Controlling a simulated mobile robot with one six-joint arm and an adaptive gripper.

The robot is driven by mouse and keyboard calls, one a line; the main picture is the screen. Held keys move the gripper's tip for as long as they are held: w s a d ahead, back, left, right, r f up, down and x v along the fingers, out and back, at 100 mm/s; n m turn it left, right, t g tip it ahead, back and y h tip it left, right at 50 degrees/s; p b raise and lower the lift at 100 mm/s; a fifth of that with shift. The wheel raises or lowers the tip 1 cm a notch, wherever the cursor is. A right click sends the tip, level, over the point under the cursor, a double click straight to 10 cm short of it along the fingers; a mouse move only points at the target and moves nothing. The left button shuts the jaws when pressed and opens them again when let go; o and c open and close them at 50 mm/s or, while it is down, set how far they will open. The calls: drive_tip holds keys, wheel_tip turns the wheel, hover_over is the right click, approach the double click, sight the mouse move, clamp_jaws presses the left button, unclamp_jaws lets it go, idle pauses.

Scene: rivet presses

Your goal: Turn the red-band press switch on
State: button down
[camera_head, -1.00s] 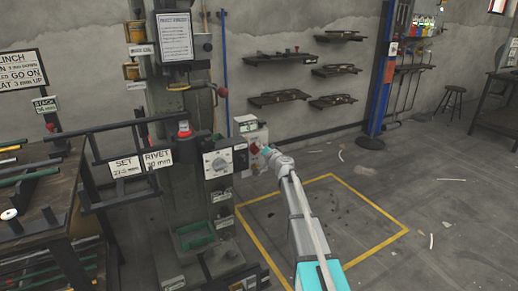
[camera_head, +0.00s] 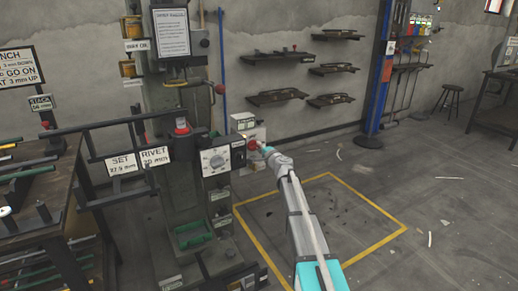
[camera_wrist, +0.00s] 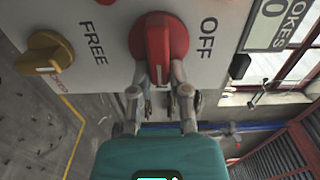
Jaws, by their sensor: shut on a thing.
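The red switch knob (camera_wrist: 160,38) is on a pale panel (camera_wrist: 115,70) in the wrist view, with the word OFF to its right and FREE to its left. My gripper (camera_wrist: 168,74) is shut on the lower end of this knob, with a finger on each side. A white pointer mark on the knob shows between the fingers. In the head view the press (camera_head: 178,190) carries a red band (camera_head: 181,126). My gripper (camera_head: 260,149) is at the right of the press, beside a small red part; the knob's setting is too small to read there.
A yellow knob (camera_wrist: 45,53) sits left of the red one on the panel. A grey dial box (camera_head: 214,160) is on the press front. A dark rack (camera_head: 60,180) stands at left. The yellow-outlined floor area (camera_head: 320,215) is mostly clear.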

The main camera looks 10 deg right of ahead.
idle(0.4)
drive_tip(key=c, duration=0.6)
unclamp_jaws()
drive_tip(key=v, duration=1.2)
